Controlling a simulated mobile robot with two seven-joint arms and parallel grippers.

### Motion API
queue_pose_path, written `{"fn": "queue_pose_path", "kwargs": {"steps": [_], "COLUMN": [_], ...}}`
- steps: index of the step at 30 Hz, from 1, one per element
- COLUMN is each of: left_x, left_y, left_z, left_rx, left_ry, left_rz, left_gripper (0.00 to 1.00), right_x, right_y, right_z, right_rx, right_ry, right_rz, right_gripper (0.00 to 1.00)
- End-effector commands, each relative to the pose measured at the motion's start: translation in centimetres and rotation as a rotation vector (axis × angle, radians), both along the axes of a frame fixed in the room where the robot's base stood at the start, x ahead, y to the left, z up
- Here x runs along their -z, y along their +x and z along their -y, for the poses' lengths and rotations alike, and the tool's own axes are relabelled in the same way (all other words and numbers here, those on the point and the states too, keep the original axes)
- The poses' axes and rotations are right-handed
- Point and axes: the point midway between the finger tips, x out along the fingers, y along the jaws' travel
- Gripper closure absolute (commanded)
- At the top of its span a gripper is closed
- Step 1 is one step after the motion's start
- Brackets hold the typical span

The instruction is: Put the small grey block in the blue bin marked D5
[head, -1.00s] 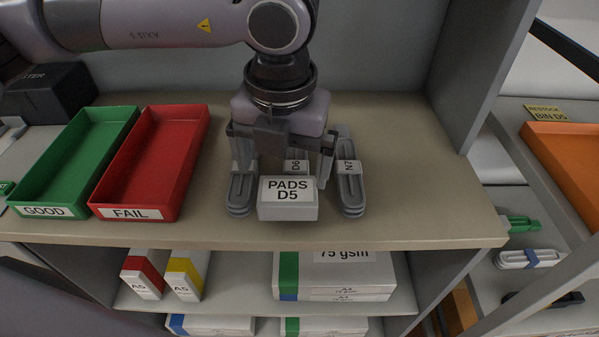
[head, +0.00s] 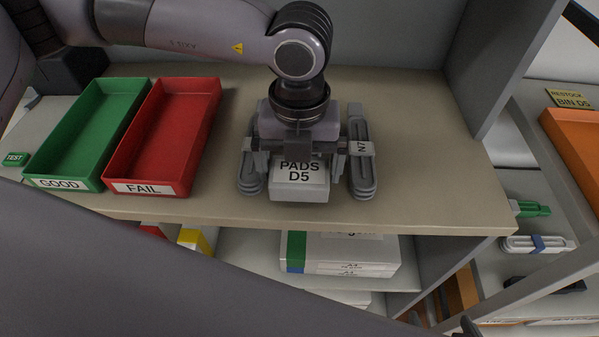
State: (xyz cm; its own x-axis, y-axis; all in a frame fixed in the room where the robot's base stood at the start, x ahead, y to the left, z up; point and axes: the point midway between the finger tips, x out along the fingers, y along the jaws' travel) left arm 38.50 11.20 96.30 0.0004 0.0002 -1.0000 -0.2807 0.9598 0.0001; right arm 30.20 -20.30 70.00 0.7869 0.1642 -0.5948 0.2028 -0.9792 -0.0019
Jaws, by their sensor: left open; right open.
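A small light grey block (head: 299,190) labelled "PADS D5" sits on the beige worktop near its front edge. My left gripper (head: 299,160) is over it, pointing down, open, with one finger at each side of the block's rear part. Whether the fingers touch the block cannot be told. No blue bin shows. At the right edge an orange bin (head: 574,145) stands by a yellow sign (head: 572,98) reading "RESTOCK BIN D5".
Grey cartridges stand close on both sides of the block; the right one (head: 362,165) is marked N7. A green tray (head: 122,150) "GOOD" and a red tray (head: 205,150) "FAIL" lie left. A grey upright panel (head: 500,70) separates the worktop from the right shelf. My arm link crosses the lower foreground.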

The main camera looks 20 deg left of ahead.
Motion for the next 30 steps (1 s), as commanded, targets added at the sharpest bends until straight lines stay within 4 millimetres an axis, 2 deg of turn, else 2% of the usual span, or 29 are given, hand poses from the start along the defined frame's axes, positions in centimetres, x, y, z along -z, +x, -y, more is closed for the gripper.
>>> {"fn": "queue_pose_path", "kwargs": {"steps": [2,3,6,8,9,16,20,26,30], "left_x": [0.0,0.0,0.0,0.0,0.0,-0.2,-1.0,-4.3,-8.1], "left_y": [0.0,0.0,0.0,0.0,0.0,0.0,0.1,0.1,0.1], "left_z": [0.0,0.0,0.0,0.0,0.0,0.0,0.1,0.1,0.1], "left_rx": [0.001,0.001,0.001,0.001,0.001,0.001,0.001,0.001,0.000], "left_ry": [0.000,0.000,0.000,0.000,0.000,-0.001,-0.003,-0.004,-0.003], "left_rz": [0.000,0.000,0.000,0.000,0.000,0.000,0.002,0.005,0.007], "left_gripper": [0.00,0.06,0.36,0.36,0.41,0.41,0.41,0.41,0.41], "right_x": [0.0,0.0,0.0,0.0,0.0,0.1,0.1,0.4,0.7], "right_y": [0.0,0.0,0.0,0.0,0.0,0.0,0.0,0.0,0.0], "right_z": [0.0,0.0,0.0,0.0,0.0,0.0,0.0,0.0,0.0], "right_rx": [0.000,-0.001,-0.001,-0.001,-0.001,-0.002,-0.002,-0.002,-0.002], "right_ry": [0.000,-0.001,-0.001,-0.001,-0.002,-0.001,-0.001,-0.001,-0.001], "right_rz": [0.000,0.000,0.000,-0.001,-0.001,-0.001,-0.001,-0.001,-0.001], "right_gripper": [0.00,0.00,0.00,0.00,0.00,0.00,0.00,0.00,0.00]}}
